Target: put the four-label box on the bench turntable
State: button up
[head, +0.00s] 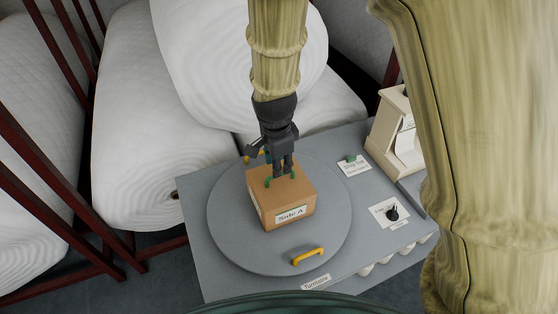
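The cardboard box (281,202) stands upright on the grey round turntable (235,235), near its middle. A label reading "Side A" (290,214) is on its front face. A second label shows at a steep angle on its left face; the other sides are hidden. My gripper (281,177) points down at the box top, with green-tipped fingers at or just above its surface. I cannot tell whether the fingers touch or grip anything. The turntable has a yellow handle (308,257) at its front rim and a sign reading "Turntable" (316,282) on the bench edge.
The grey bench (195,210) holds a small black knob (392,213) on a card, a green item (351,158) on another card, and a cream stand (390,125) at right. Large white wadding rolls (150,140) on dark red racks (60,190) crowd behind and left.

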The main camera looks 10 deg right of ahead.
jog(key=shift+s+a+r+p, duration=0.1)
jog(key=shift+s+r+p, duration=0.1)
jog(key=shift+r+p, duration=0.95)
jog(key=shift+s+a+r+p, duration=0.15)
jog(key=shift+r+p, duration=0.5)
jog(key=shift+r, duration=0.85)
jog(key=shift+f, duration=0.1)
